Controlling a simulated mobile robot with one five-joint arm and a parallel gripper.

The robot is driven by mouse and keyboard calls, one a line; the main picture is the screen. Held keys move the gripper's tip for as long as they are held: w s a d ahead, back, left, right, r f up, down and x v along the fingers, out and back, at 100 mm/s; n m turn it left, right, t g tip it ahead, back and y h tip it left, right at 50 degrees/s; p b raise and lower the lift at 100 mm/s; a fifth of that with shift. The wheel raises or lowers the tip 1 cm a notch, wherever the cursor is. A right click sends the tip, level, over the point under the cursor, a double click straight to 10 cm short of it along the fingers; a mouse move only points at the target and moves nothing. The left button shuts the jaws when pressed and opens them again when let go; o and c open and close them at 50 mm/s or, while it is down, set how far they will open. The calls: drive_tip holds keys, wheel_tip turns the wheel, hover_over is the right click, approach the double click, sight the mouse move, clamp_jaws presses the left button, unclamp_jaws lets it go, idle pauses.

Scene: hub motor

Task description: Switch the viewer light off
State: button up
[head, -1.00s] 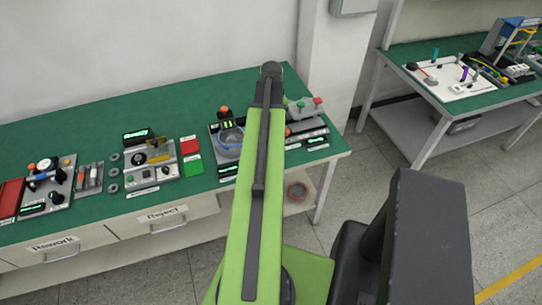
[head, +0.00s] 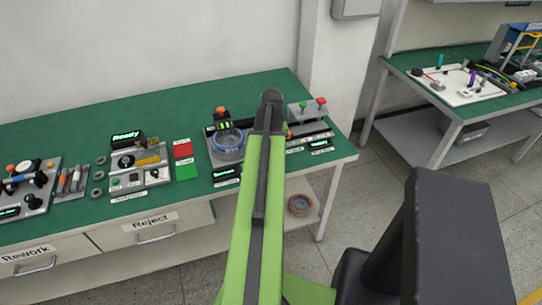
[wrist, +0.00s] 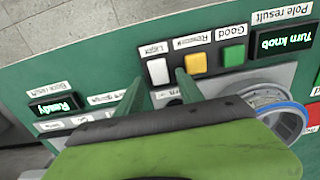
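The white button labelled "Light" (wrist: 158,71) shows in the wrist view, upside down, at the left end of a row with a yellow "Rework" button (wrist: 195,63) and a green "Good" button (wrist: 234,55). Whether the light is on, I cannot tell. My gripper (wrist: 160,77) has its two dark green fingers apart, with nothing between them that I can see being held. In the picture the white button lies between the fingertips; whether they touch it is unclear. In the head view my arm hides the gripper and this button row.
A round fixture with a blue ring (head: 228,143) stands left of my arm; it also shows in the wrist view (wrist: 290,112). A "Turn knob" display (wrist: 283,40) is beside the buttons.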

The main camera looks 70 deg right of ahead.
clamp_jaws()
drive_tip(key=shift+s+a+t+h, duration=0.25)
drive_tip(key=shift+a+t+h, duration=0.05)
drive_tip(key=shift+a+h, duration=0.1)
drive_tip(key=shift+s+t+h+b, duration=0.1)
drive_tip(key=shift+t+h+b, duration=0.3)
drive_tip(key=shift+t+h, duration=0.35)
drive_tip(key=shift+d+r, duration=0.1)
drive_tip(key=shift+o, duration=0.3)
unclamp_jaws()
drive_tip(key=shift+o, duration=0.3)
drive_tip(key=shift+r, duration=0.15)
